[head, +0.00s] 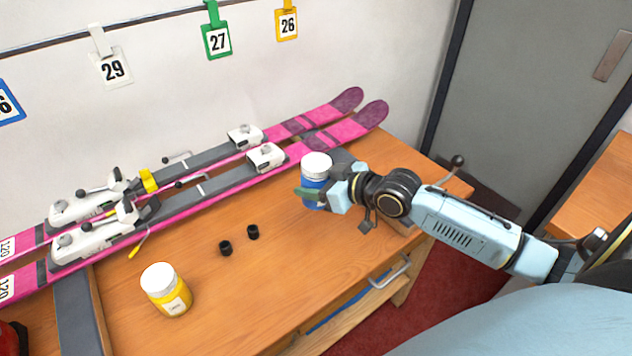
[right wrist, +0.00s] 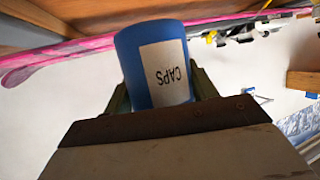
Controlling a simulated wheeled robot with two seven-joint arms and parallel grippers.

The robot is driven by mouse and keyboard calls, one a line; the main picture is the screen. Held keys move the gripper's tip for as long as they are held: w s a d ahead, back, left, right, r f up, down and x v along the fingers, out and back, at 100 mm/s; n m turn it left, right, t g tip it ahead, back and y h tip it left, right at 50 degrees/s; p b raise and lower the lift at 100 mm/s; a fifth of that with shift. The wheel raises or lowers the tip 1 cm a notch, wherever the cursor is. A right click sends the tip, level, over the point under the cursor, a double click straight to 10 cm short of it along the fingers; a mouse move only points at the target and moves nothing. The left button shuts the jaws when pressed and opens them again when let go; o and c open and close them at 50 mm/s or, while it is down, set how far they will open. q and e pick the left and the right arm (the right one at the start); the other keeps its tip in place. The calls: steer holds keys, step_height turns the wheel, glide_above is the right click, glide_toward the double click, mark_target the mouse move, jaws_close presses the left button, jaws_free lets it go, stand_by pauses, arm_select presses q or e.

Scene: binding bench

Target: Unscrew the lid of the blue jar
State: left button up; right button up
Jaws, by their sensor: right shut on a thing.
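The blue jar (head: 314,184) is upright near the right end of the bench, with its white lid (head: 316,163) on top. My right gripper (head: 312,195) is shut on the jar's body, below the lid. In the right wrist view the blue jar (right wrist: 155,65) sits between the fingers, its CAPS label upside down and the lid out of sight. I cannot tell whether its base touches the bench. My left gripper is not in view.
A yellow jar with a white lid (head: 166,290) stands at the front left of the bench (head: 215,310). Two small black caps (head: 239,240) lie mid-bench. Pink skis with bindings (head: 215,185) run along the back. Numbered tags (head: 217,40) hang on the wall. The bench front is mostly clear.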

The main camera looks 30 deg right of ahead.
steer(key=shift+c, duration=0.7)
